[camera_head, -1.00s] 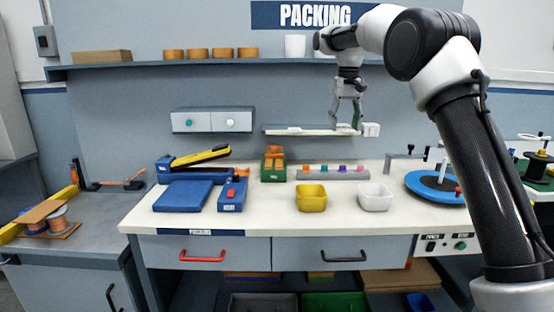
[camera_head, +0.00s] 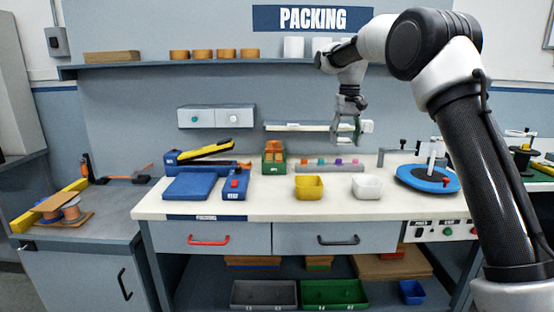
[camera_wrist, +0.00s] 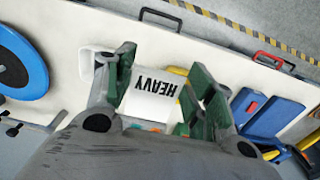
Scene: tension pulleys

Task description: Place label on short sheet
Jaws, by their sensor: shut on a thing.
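My gripper (camera_wrist: 160,95) is shut on a white label (camera_wrist: 150,98) with the black word HEAVY, seen between its green finger pads in the wrist view. In the head view my gripper (camera_head: 347,140) hangs in front of the small wall ledge (camera_head: 290,127), above the packing bench. I cannot tell which thing is the short sheet. Flat brown sheets (camera_head: 392,265) lie on the shelf under the bench.
The white benchtop (camera_head: 270,207) has a clear front strip. A yellow bin (camera_head: 309,188), a white bin (camera_head: 367,187), a blue scale (camera_head: 188,187), a green dispenser (camera_head: 274,160) and a blue turntable (camera_head: 426,179) stand on it. A grey crate (camera_head: 264,294) and a green crate (camera_head: 333,293) are below.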

